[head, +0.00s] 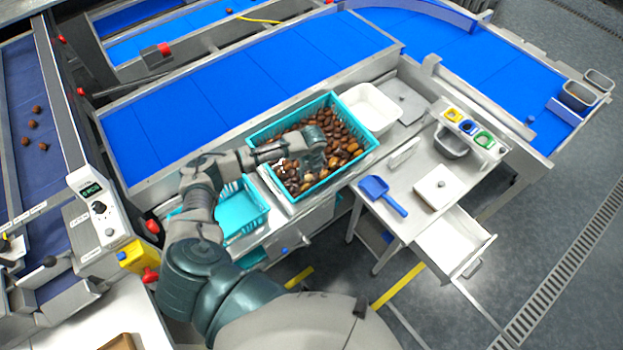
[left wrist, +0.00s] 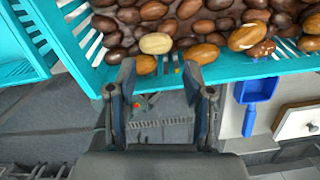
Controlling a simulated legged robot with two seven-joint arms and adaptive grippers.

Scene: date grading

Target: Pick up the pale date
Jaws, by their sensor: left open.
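The pale date (left wrist: 156,43) is the lightest, cream-tan one. It lies among brown dates near the inner edge of the teal crate (left wrist: 231,65) in the left wrist view. My left gripper (left wrist: 159,80) is open and empty; in that view the pale date lies beyond its fingertips, roughly in line with the gap. In the head view my left gripper (head: 312,150) is over the crate (head: 372,138) and hides part of the dates. I cannot pick out the pale date surely there. My right gripper is not in view.
An empty-looking teal basket (head: 238,208) stands left of the crate. A white tub (head: 372,108) is behind it on the right. A blue scoop (head: 383,194) and a white square-topped box (head: 437,187) rest on the side table. A blue belt (head: 245,90) runs behind.

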